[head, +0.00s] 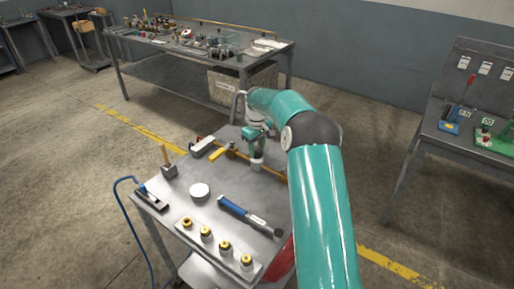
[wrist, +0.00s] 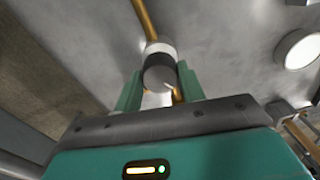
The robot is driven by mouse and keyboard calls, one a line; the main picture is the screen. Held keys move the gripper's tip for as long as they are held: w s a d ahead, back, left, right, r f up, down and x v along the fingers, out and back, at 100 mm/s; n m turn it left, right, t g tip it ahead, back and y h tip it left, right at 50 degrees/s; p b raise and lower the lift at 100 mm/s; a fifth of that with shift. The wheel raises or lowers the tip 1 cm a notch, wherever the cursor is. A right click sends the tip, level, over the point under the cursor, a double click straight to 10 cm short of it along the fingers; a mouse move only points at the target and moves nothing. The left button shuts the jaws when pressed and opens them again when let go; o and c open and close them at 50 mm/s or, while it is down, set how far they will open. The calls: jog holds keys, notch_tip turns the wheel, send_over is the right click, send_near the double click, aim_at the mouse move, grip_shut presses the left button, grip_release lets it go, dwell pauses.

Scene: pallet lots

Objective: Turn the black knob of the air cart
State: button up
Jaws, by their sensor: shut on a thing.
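The air cart (head: 173,213) is a grey metal-topped cart below my arm in the head view. A brass pipe (head: 272,172) runs along its far right part; it also shows in the wrist view (wrist: 144,18). The black knob (wrist: 157,72), with a pale ring behind it, sits on this pipe. My gripper (wrist: 159,88) has its two teal fingers on either side of the knob, shut on it. In the head view my gripper (head: 257,158) points down at the pipe, and the knob is mostly hidden there. A pale ring shows just under the fingers.
On the cart lie a white disc (head: 200,191), a blue-handled tool (head: 246,214), a yellow tool (head: 222,152), a wooden-handled tool (head: 166,159) and several brass fittings (head: 206,234). A blue hose (head: 128,220) hangs at left. Cluttered benches stand behind and at right.

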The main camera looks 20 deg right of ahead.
aim_at(257, 149)
jog(key=shift+m, duration=0.4)
jog(key=o, duration=1)
jog(key=shift+c, duration=0.2)
jog(key=shift+r, duration=0.15)
notch_tip(257, 149, up, 14)
jog(key=shift+f, duration=0.2)
